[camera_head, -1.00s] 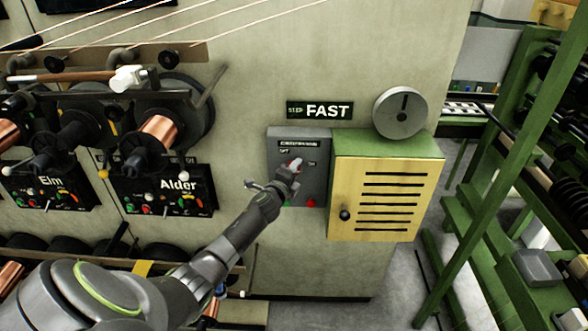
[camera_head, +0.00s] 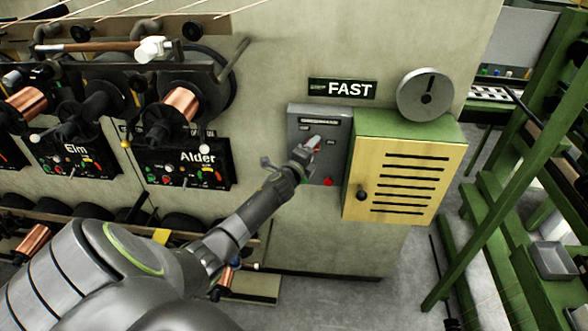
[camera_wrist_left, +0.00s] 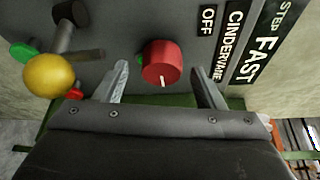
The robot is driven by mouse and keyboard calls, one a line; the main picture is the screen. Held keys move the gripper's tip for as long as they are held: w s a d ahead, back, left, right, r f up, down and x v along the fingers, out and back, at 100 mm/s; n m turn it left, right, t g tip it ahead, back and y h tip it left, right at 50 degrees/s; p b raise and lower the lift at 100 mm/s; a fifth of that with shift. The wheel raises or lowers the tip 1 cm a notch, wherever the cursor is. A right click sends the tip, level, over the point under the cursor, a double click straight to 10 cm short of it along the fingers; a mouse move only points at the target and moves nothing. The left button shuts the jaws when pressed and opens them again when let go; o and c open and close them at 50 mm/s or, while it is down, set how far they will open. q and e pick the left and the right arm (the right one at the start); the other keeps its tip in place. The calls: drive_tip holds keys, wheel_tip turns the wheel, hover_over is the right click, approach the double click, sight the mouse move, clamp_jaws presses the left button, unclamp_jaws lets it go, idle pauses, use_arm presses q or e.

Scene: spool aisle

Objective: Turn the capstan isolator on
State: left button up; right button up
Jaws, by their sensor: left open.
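The isolator is a red knob (camera_wrist_left: 162,60) on a grey control box (camera_head: 306,112) below the FAST sign. In the left wrist view a white mark shows at the knob's lower edge, and an OFF label (camera_wrist_left: 206,20) sits to its upper right. In the head view the knob (camera_head: 314,143) is partly covered by my left gripper (camera_head: 307,153). That gripper also shows in the left wrist view (camera_wrist_left: 162,85), open, one finger on each side of the knob, with gaps visible. I cannot tell the fingers' exact depth. My right gripper is not in view.
A lever with a yellow ball (camera_wrist_left: 50,76), a green button (camera_wrist_left: 22,51) and a red button (camera_wrist_left: 75,93) are close beside the left gripper. A yellow-fronted cabinet (camera_head: 431,183) stands right of the box. Copper spools (camera_head: 180,104) are on the left.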

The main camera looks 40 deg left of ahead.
use_arm(q)
drive_tip(key=s+d+r, duration=0.1)
drive_tip(key=s+d, duration=0.1)
drive_tip(key=s, duration=1.3)
drive_tip(key=shift+s+d+r, duration=0.15)
drive_tip(key=shift+s+d, duration=0.15)
